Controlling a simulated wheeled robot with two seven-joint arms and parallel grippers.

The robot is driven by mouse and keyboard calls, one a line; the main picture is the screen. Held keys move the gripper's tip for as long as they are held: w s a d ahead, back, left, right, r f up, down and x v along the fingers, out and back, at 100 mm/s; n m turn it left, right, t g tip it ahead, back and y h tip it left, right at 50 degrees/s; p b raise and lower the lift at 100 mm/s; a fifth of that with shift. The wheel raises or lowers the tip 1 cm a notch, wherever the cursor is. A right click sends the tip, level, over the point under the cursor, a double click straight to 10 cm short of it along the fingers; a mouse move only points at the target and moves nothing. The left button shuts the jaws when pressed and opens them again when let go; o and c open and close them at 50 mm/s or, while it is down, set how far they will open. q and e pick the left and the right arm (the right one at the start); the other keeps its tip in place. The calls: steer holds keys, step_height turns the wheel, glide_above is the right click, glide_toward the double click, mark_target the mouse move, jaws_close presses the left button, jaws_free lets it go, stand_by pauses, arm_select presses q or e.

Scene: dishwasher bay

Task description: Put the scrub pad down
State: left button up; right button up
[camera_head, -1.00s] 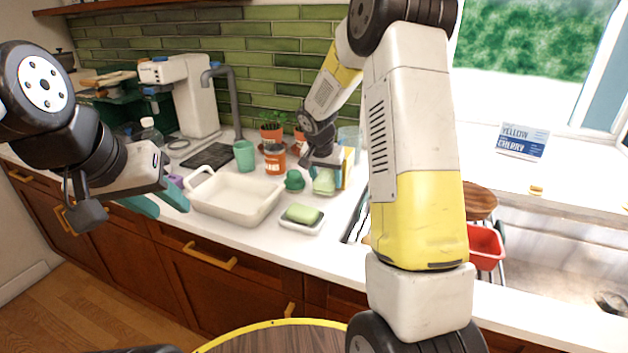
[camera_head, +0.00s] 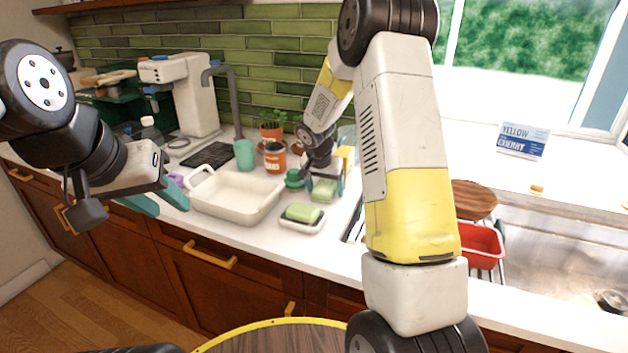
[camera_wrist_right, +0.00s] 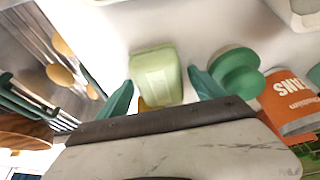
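The scrub pad, a pale green block (camera_head: 323,190), appears to rest on the white counter just right of the soap dish. In the right wrist view the pad (camera_wrist_right: 157,75) lies between the teal fingers, with a gap at the right finger. My right gripper (camera_head: 325,183) is open around it, pointing down; its fingers also show in the right wrist view (camera_wrist_right: 161,84). My left gripper (camera_head: 170,198) is open and empty, in front of the counter's left part.
A white dish (camera_head: 302,226) with a green block stands in front of the pad. A green round object (camera_head: 294,179) and an orange can (camera_head: 275,158) stand behind left. A cream basin (camera_head: 232,205) is farther left. A red container (camera_head: 482,246) sits at the sink, right.

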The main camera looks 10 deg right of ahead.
steer(key=v, duration=0.9)
steer(key=shift+s+r, duration=0.1)
steer(key=shift+s, duration=0.1)
steer(key=s+a+r+n+t+y, duration=0.1)
steer(key=s+r, duration=0.6)
steer(key=s, duration=0.8)
steer(key=s+a+r+n+t+y, duration=0.1)
steer(key=s+r+n, duration=0.4)
steer(key=s, duration=1)
steer(key=shift+a+r+n+y, duration=0.3)
steer(key=shift+a+r+y, duration=0.35)
steer(key=shift+r+y, duration=0.45)
steer(key=shift+o, duration=0.4)
